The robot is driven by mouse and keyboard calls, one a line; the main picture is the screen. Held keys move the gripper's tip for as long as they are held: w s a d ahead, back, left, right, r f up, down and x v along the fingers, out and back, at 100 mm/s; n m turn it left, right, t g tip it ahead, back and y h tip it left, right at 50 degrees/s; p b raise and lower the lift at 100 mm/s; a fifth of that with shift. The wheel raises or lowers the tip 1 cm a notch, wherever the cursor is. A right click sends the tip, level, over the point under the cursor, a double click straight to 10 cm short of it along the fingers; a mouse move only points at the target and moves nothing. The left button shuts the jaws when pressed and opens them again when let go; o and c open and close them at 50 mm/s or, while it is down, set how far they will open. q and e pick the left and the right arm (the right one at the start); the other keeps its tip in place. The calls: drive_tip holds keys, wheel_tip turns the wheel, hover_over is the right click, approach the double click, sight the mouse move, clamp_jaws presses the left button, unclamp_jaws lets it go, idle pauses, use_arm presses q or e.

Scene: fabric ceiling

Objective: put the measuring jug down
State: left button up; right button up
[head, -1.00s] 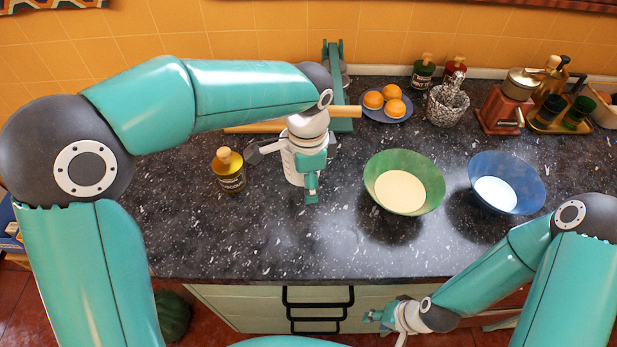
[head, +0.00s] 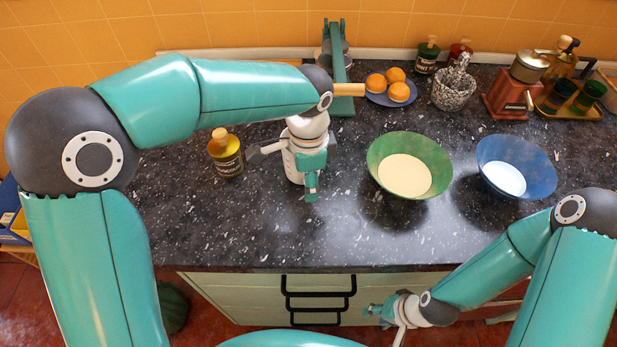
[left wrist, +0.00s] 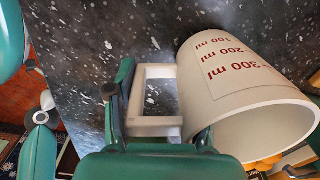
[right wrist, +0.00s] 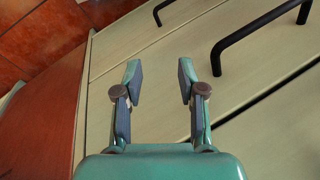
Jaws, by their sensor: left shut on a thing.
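The white measuring jug (head: 292,166) is under my left arm over the dark counter, left of the green bowl. It also shows in the left wrist view (left wrist: 215,95), with red volume marks and a square handle. My left gripper (head: 311,188) is shut on the jug at its handle (left wrist: 155,72). I cannot tell whether the jug's base touches the counter. My right gripper (head: 383,311) is open and empty in front of the drawers, as the right wrist view (right wrist: 160,78) shows.
The green bowl (head: 430,153) and blue bowl (head: 530,168) stand to the right. A plate of oranges (head: 388,99) is behind. The counter front (head: 300,235) is clear.

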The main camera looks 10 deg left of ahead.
use_arm(q)
drive_tip(key=shift+f, duration=0.45)
drive_tip(key=o, duration=1.4)
drive_tip(key=shift+c, duration=0.2)
wheel_tip(320, 180, up, 12)
drive_tip(key=shift+f, duration=0.1)
